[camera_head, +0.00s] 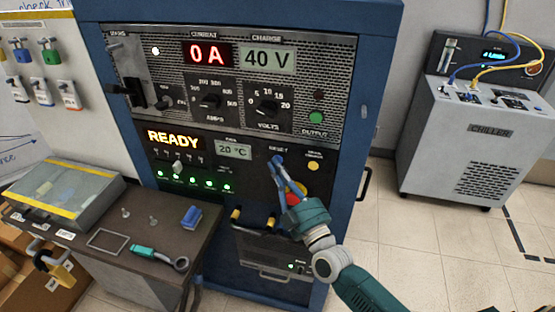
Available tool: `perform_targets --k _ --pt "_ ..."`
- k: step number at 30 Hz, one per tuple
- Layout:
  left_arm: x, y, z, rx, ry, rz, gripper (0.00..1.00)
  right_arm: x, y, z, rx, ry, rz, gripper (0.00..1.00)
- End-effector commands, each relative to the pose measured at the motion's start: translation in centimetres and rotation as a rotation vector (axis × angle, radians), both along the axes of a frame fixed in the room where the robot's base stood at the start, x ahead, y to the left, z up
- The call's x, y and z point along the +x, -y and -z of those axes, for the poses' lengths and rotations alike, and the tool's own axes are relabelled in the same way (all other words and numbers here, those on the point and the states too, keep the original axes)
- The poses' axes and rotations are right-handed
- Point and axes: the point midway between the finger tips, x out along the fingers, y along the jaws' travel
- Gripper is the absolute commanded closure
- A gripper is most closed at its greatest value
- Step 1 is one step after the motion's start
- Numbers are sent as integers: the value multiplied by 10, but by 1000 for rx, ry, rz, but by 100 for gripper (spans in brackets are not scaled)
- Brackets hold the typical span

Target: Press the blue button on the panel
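The panel (250,170) is the dark front of a blue cabinet, with a "READY" display and rows of controls. The blue button (277,158) is under the RESET label, mostly hidden by my fingertips. My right gripper (278,166) comes up from the lower right, its fingers meeting at the tips with nothing held. The tips overlap the blue button; I cannot tell whether they touch it. A yellow button (313,166) is just right of the fingers. A red button (293,199) is partly hidden behind the gripper. My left gripper is not in view.
A dark side table (110,270) at lower left holds a clear-lidded box (62,195), a blue block (192,217) and a teal-handled tool (160,256). Black-and-yellow handles (253,224) project below the panel. A grey chiller (470,150) stands right, with open floor before it.

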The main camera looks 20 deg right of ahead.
Motion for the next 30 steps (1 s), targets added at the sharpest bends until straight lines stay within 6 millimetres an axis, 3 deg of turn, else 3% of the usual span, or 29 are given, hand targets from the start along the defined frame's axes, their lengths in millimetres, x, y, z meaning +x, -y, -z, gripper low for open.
perform_targets --k 17,30 --pt "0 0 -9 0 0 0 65 -12 -8 -1 1 -1 -1 100" --pt "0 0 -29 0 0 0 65 -46 -31 -1 1 -2 -2 100"
